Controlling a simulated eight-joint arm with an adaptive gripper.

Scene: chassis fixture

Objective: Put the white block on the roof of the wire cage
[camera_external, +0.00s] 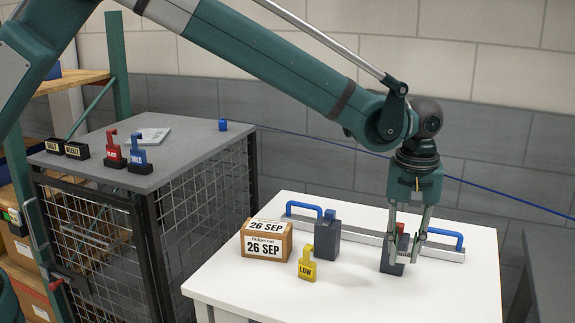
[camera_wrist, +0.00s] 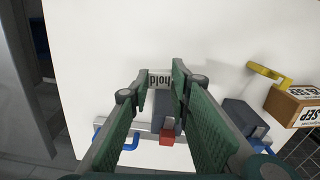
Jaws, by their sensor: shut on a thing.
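My gripper (camera_external: 402,258) points straight down over the right part of the white table. A dark grey container with a red top (camera_external: 392,267) stands right by my fingers. The wire cage (camera_external: 190,160) stands at left; its grey flat roof (camera_external: 185,160) is in full view.
The roof's front right is bare. A date box (camera_external: 266,242), yellow block (camera_external: 307,265) and blue-topped container (camera_external: 327,242) occupy the table.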

